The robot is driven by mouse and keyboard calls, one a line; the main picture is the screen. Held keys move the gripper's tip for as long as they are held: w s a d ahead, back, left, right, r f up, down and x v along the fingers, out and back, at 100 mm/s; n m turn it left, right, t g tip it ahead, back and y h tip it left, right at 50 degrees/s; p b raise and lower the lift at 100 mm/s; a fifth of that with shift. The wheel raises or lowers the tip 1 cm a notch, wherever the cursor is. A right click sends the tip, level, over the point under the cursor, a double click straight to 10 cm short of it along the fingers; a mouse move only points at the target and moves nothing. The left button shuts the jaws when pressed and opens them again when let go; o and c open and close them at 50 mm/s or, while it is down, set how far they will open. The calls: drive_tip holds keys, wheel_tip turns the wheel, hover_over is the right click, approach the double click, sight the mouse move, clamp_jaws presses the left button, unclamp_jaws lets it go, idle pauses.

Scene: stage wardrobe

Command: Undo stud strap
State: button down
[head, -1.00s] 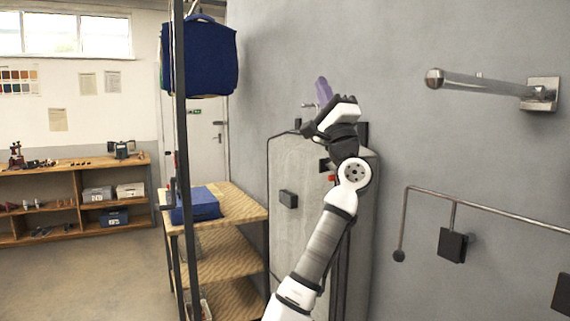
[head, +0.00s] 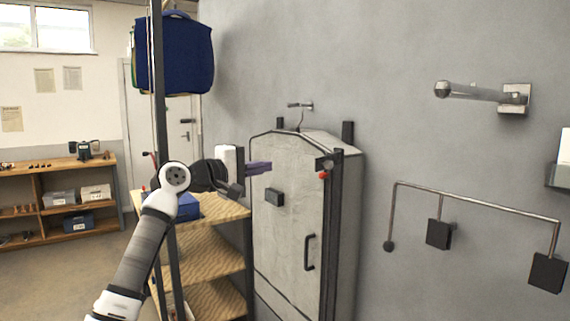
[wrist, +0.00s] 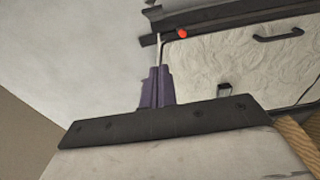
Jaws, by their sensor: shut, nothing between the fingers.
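A tall pale case (head: 285,215) stands against the grey wall, its front panel closed. A dark strap-like piece (head: 328,160) with a red stud (head: 323,174) sits at its upper right edge. In the wrist view the red stud (wrist: 182,33) lies on or beside a dark bar at the top of the panel. I cannot make out how the strap is fastened. My gripper (head: 269,167) has purple fingers, shut and empty, left of the stud and in front of the panel's upper part. The fingers (wrist: 156,88) also show in the wrist view, apart from the stud.
A black handle (head: 309,252) and a dark block (head: 274,198) are on the panel. A wooden shelf unit (head: 215,262) and a dark upright post stand left of the case. A blue bag (head: 175,55) hangs above. Wall rails (head: 470,206) are at the right.

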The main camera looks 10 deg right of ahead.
sight(316, 167)
drive_tip(key=w+d+p, duration=0.1)
drive_tip(key=d+p, duration=0.4)
drive_tip(key=d, duration=0.6)
drive_tip(key=shift+d+p, duration=0.3)
drive_tip(key=shift+d, duration=0.05)
drive_tip(key=s+b, duration=0.1)
drive_tip(key=s+d+b, duration=0.1)
drive_tip(key=b, duration=0.1)
drive_tip(key=shift+d+f, duration=0.15)
drive_tip(key=shift+f, duration=0.1)
drive_tip(key=shift+s+d+r+b, duration=0.25)
drive_tip(key=shift+s+d+b, duration=0.2)
drive_tip(key=shift+s, duration=0.1)
